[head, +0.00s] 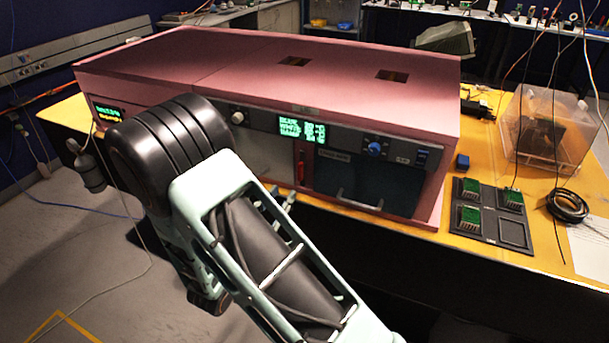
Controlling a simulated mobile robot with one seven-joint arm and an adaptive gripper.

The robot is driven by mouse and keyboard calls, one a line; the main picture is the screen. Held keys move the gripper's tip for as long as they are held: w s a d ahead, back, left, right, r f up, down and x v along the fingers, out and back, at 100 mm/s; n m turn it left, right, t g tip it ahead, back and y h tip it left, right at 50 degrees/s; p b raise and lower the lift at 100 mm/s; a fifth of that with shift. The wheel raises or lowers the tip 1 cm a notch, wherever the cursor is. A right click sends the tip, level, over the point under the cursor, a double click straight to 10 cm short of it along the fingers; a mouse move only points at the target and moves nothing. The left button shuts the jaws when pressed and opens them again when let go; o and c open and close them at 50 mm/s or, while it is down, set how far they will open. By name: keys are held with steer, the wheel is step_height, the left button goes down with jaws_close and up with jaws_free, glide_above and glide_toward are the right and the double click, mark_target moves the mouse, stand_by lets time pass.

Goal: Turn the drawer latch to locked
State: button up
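A pink foam enclosure (300,72) stands on the yellow table, with a control panel on its front. The dark drawer front (350,182) sits low on the right of that face, with a pale handle. A small red upright piece (300,171), which may be the drawer latch, is just left of the drawer front. Its exact turn is too small to tell. My arm crosses the foreground and covers the lower left of the enclosure.
A blue knob (375,148) and a pale knob (237,117) are on the panel, with a green-lit display (302,129) between them. On the right are a dark tray (482,235) with green boards, a blue block (462,161), a coiled cable (568,204) and a clear box (530,152).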

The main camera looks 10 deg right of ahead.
mark_target(299, 172)
steer(key=p+x, duration=0.2)
steer(key=x, duration=0.8)
steer(key=shift+w+d, duration=0.1)
steer(key=shift+w, duration=0.1)
steer(key=shift+c, duration=0.2)
jaws_close()
